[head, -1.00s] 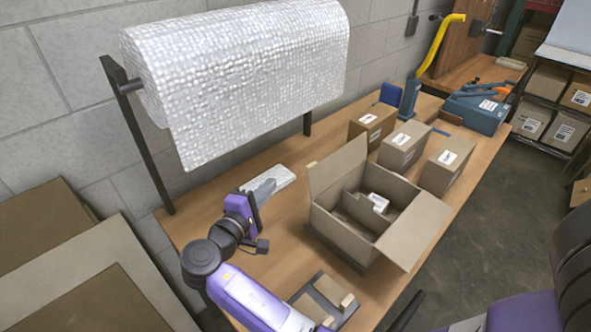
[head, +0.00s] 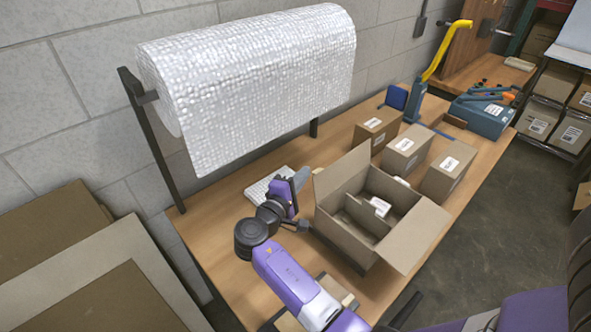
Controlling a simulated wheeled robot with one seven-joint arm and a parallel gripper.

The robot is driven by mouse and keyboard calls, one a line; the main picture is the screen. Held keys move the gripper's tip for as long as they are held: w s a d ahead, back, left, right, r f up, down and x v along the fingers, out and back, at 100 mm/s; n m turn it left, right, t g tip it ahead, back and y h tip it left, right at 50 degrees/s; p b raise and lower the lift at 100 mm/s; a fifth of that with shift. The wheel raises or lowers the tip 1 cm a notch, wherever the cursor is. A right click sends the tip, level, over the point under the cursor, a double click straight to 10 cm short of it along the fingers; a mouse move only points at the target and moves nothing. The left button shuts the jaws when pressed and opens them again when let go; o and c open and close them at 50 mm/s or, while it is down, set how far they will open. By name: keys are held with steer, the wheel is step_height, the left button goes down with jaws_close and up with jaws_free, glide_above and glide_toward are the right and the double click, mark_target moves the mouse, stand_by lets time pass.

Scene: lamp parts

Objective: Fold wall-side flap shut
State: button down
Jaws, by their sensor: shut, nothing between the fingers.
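The open carton (head: 350,240) stands on the workbench with a divider and a white item with a label (head: 380,206) inside. Its wall-side flap (head: 342,172) stands up from the back edge, leaning slightly outward. The opposite flap (head: 418,236) hangs open outward at the right front. My gripper (head: 302,175) is shut and empty. It is just left of the wall-side flap, between it and the bubble-wrap roll, and appears apart from it. The fingers are small in this view, and the wrist hides part of the bench.
A bubble-wrap roll (head: 250,75) on a black stand is behind my arm. A bubble-wrap piece (head: 262,190) lies on the bench beside my wrist. Several closed cartons (head: 408,150) stand beyond the open carton. A blue tape device (head: 484,115) is at the far end.

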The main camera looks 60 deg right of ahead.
mark_target(320, 185)
steer(key=shift+s+a+b, duration=0.1)
steer(key=shift+s+b, duration=0.1)
steer(key=shift+b, duration=0.15)
steer(key=m+b, duration=0.1)
steer(key=b, duration=0.1)
steer(key=s+m+h+b, duration=0.1)
steer(key=m+b, duration=0.2)
steer(key=b, duration=0.2)
steer(key=shift+s+a+r+h, duration=0.2)
steer(key=shift+s+r+h, duration=0.1)
steer(key=shift+s, duration=0.1)
steer(key=s+m+b, duration=0.1)
steer(key=b, duration=0.1)
steer(key=s+m+b, duration=0.1)
steer(key=b, duration=0.1)
steer(key=s+a+m+h+b, duration=0.1)
steer(key=s+m+b, duration=0.1)
steer(key=shift+r, duration=0.4)
steer(key=s+a+f+b, duration=0.2)
steer(key=s+f+b, duration=0.2)
steer(key=s+b, duration=0.3)
steer(key=shift+s+d+f+g, duration=0.1)
steer(key=shift+s+f+g, duration=0.05)
steer(key=shift+f+g, duration=0.15)
